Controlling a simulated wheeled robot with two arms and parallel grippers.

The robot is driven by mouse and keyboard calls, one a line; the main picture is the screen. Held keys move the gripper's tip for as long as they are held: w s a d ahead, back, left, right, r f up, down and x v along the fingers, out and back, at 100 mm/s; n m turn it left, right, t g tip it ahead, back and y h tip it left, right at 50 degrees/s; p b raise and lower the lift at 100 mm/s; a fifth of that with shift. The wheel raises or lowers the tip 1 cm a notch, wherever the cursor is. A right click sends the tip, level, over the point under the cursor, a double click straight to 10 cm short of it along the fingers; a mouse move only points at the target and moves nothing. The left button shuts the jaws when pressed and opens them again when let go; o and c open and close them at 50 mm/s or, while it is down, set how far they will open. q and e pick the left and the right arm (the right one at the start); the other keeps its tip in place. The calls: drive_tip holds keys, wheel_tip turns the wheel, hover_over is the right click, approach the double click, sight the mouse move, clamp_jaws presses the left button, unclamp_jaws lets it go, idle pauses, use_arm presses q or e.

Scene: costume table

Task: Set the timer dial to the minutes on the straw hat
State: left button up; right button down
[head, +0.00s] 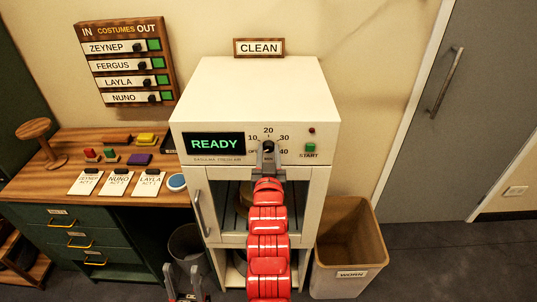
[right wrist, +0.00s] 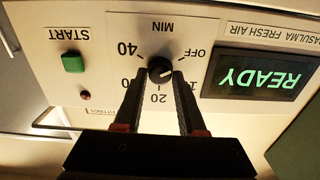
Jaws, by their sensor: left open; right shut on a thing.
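The timer dial (head: 268,147) is a small black knob on the front panel of the white cabinet (head: 255,95). Marks OFF, 10, 20, 30 and 40 ring it. My right gripper (head: 268,158) is shut on the dial, and in the right wrist view its fingertips (right wrist: 163,76) pinch the knob (right wrist: 160,69). The pointer's setting is too small to read surely. My left gripper (head: 187,287) is open and empty, low in front of the cabinet. A straw-brown shape (head: 277,222) shows behind the cabinet's door, mostly hidden by my right arm; I cannot tell if it is the straw hat.
The display (head: 215,144) reads READY. A green START button (head: 310,147) sits right of the dial. The costume board (head: 125,62) hangs above the wooden table (head: 50,180), which holds name cards (head: 118,183). A WORN bin (head: 350,230) stands at right.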

drive_tip(key=m+b, duration=0.1)
drive_tip(key=b, duration=0.2)
drive_tip(key=m+b, duration=0.4)
drive_tip(key=b, duration=0.1)
drive_tip(key=shift+d+f+b, duration=0.1)
drive_tip(key=shift+f+b, duration=0.25)
drive_tip(key=m+b, duration=0.2)
drive_tip(key=m, duration=0.1)
drive_tip(key=shift+r, duration=0.15)
drive_tip(key=shift+r+m+b, duration=0.1)
drive_tip(key=shift+m+b, duration=0.3)
drive_tip(key=shift+m, duration=1.3)
drive_tip(key=c, duration=0.5)
unclamp_jaws()
